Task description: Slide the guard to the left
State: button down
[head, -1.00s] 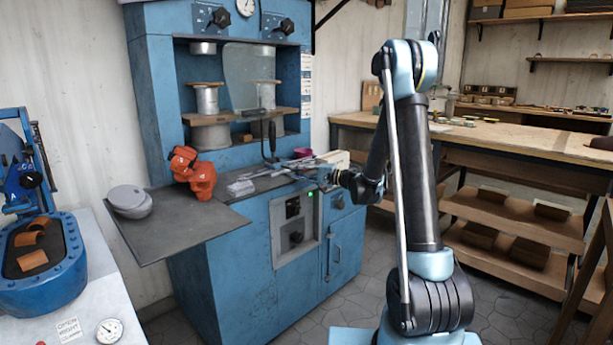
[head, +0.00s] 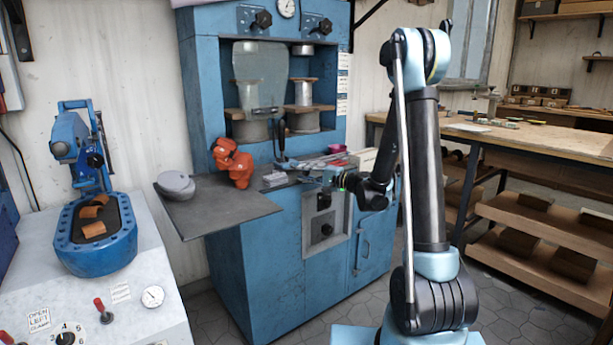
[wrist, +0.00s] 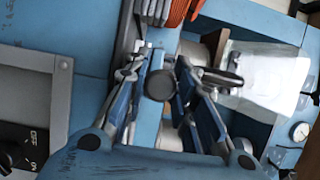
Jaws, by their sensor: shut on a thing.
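The guard (head: 260,75) is a clear panel on the front of the blue press (head: 210,100). In the head view it stands in front of the left post and spool, with the right post bare beside it. In the wrist view the guard (wrist: 275,75) shows as a pale panel at the right. A dark upright handle (head: 281,135) hangs below the guard's right side. My gripper (head: 300,166) reaches in from the right at the handle's lower end. In the wrist view my gripper (wrist: 160,68) has its fingers closed about the dark handle (wrist: 159,85); the exact contact is partly hidden.
A pink bowl (head: 337,148) stands behind my arm. A blue machine (head: 95,245) stands at the left, a wooden workbench (head: 540,150) at the right.

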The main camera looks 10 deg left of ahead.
jog(key=shift+s+a+f, duration=0.1)
jog(key=shift+s+a, duration=0.1)
jog(key=c, duration=1.6)
grip_release()
jog(key=shift+a, duration=0.1)
jog(key=shift+d, duration=0.2)
jog(key=shift+d, duration=0.3)
jog(key=v, duration=1.1)
jog(key=shift+s, duration=0.1)
